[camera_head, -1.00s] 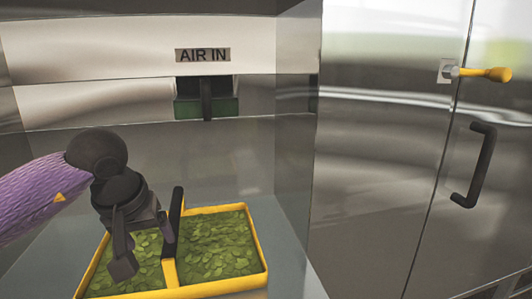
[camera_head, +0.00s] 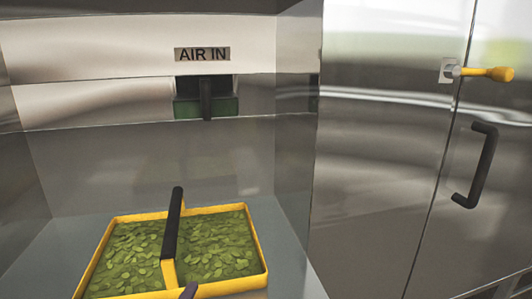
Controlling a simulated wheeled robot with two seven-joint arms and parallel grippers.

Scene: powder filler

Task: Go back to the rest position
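No gripper shows clearly in the head view. The yellow tray (camera_head: 262,255) stands on the grey surface in the recess at the lower left. It holds green leaf-like pieces on both sides of a yellow divider, with a black handle (camera_head: 173,222) above the divider. Nothing is seen holding the handle.
A metal wall with an "AIR IN" label (camera_head: 202,54) and a dark green-and-black fitting (camera_head: 206,98) is behind the tray. At right is a metal door with a black handle (camera_head: 475,165) and a yellow latch (camera_head: 488,73). The space above the tray is clear.

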